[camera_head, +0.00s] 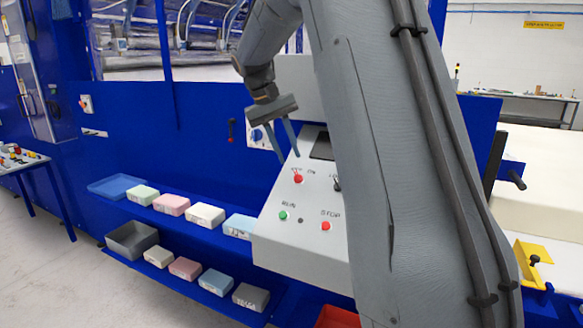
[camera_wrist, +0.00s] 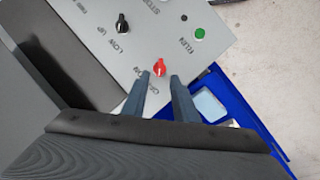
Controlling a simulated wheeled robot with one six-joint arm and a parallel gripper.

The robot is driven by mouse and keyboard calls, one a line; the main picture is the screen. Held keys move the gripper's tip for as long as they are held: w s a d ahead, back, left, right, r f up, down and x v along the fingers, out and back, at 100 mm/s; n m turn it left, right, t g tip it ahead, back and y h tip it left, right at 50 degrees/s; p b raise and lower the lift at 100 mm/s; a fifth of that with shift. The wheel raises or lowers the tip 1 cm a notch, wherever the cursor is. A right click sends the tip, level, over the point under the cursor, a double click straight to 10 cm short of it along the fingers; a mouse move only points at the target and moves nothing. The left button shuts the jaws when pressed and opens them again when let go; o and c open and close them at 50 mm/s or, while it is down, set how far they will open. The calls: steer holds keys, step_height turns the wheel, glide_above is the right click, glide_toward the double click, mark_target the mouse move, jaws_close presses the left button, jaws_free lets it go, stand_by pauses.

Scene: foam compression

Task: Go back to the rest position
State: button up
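My gripper (camera_head: 289,159) hangs over the upper left of the grey control panel (camera_head: 274,235) in the head view, its two blue-grey fingers pointing down. In the wrist view my gripper (camera_wrist: 161,76) has its fingers apart, with the red OFF/ON switch (camera_wrist: 160,67) showing at the gap between the tips. The red switch (camera_head: 298,178) also shows in the head view just below the fingertips. I cannot tell whether the fingers touch it. Nothing is held. My grey arm covers the right part of the panel.
Several foam blocks, such as a pink one (camera_head: 172,205), line two blue shelves left of the panel. A blue tray (camera_head: 117,187) and a grey bin (camera_head: 131,241) stand at their left ends. The panel has a green RUN button (camera_head: 283,215) and a red STOP button (camera_head: 326,226).

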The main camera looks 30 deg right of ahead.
steer(key=shift+v, duration=0.8)
steer(key=shift+s, duration=0.1)
steer(key=s+a+f, duration=0.3)
steer(key=f, duration=0.1)
steer(key=s+a+f+n+t+y, duration=0.1)
steer(key=s+a+f, duration=0.2)
steer(key=f, duration=0.1)
steer(key=s+a+f+n+t+y, duration=0.1)
steer(key=s+a+f, duration=0.2)
steer(key=shift+f, duration=0.4)
steer(key=s+a+f+n+y+b, duration=0.1)
steer(key=s+a+f+b, duration=0.3)
steer(key=s+f, duration=1)
steer(key=shift+s+a+f+t+y, duration=0.15)
steer(key=shift+s+a+t+y, duration=0.3)
steer(key=shift+a, duration=0.45)
steer(key=shift+s, duration=0.1)
